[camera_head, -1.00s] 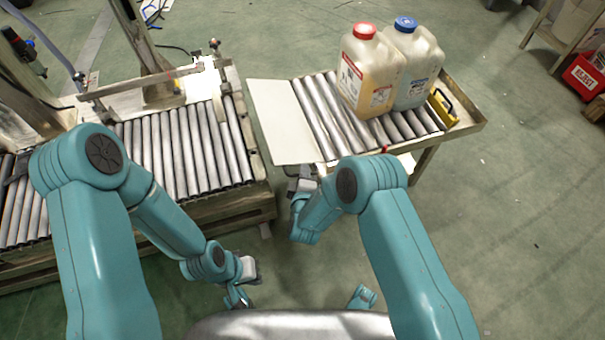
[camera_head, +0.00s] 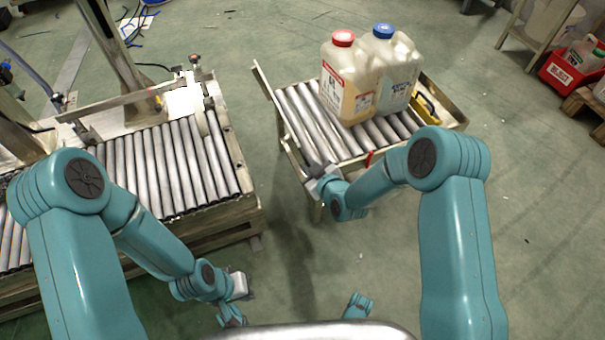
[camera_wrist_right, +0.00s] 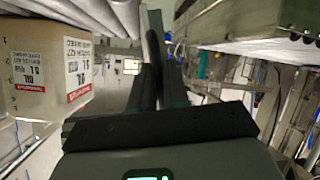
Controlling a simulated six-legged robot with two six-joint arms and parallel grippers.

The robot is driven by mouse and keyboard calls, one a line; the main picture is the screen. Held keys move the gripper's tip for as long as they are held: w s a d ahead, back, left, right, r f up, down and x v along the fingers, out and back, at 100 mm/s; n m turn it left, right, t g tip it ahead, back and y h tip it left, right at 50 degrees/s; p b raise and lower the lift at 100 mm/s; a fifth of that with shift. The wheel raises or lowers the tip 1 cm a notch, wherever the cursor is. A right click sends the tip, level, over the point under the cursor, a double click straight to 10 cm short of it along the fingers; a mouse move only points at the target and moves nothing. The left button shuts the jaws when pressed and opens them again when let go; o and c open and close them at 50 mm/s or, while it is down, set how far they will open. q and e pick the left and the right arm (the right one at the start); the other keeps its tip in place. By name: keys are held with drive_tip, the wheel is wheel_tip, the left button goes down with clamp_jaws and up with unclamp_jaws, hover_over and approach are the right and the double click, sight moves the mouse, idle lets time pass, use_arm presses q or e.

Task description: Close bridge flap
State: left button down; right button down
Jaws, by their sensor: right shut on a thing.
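The bridge flap (camera_head: 267,88) stands steeply raised at the left end of the roller cart (camera_head: 345,155), seen nearly edge-on in the head view. My right gripper (camera_head: 309,170) is at the flap's near end, by the cart's front left corner, and is shut on the flap. In the right wrist view my right gripper's dark fingers (camera_wrist_right: 158,85) close around a thin dark upright strip; its far part is hard to make out. My left gripper (camera_head: 243,286) hangs low in front of the roller conveyor, away from the flap; its fingers are too small to judge.
A red-capped jug (camera_head: 345,85) and a blue-capped jug (camera_head: 395,65) stand on the cart's rollers. A yellow-handled item (camera_head: 427,108) lies at its right end. The roller conveyor (camera_head: 165,165) is to the left, with an open floor gap (camera_head: 270,180) between it and the cart.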

drive_tip(key=shift+w+d+r+m+y+b, duration=0.1)
drive_tip(key=shift+w+d+m+y+b, duration=0.25)
drive_tip(key=shift+d+m+y+b, duration=0.4)
drive_tip(key=shift+w+d+r+m+y+b, duration=0.1)
drive_tip(key=shift+w+d+m+y+b, duration=0.3)
drive_tip(key=shift+d+m+b, duration=0.45)
drive_tip(key=shift+s+d, duration=0.1)
drive_tip(key=c, duration=1.2)
unclamp_jaws()
drive_tip(key=p+v, duration=0.4)
drive_tip(key=v, duration=1.2)
drive_tip(key=shift+d+p, duration=0.25)
drive_tip(key=shift+p, duration=0.05)
drive_tip(key=shift+a+r, duration=0.1)
drive_tip(key=shift+r, duration=0.05)
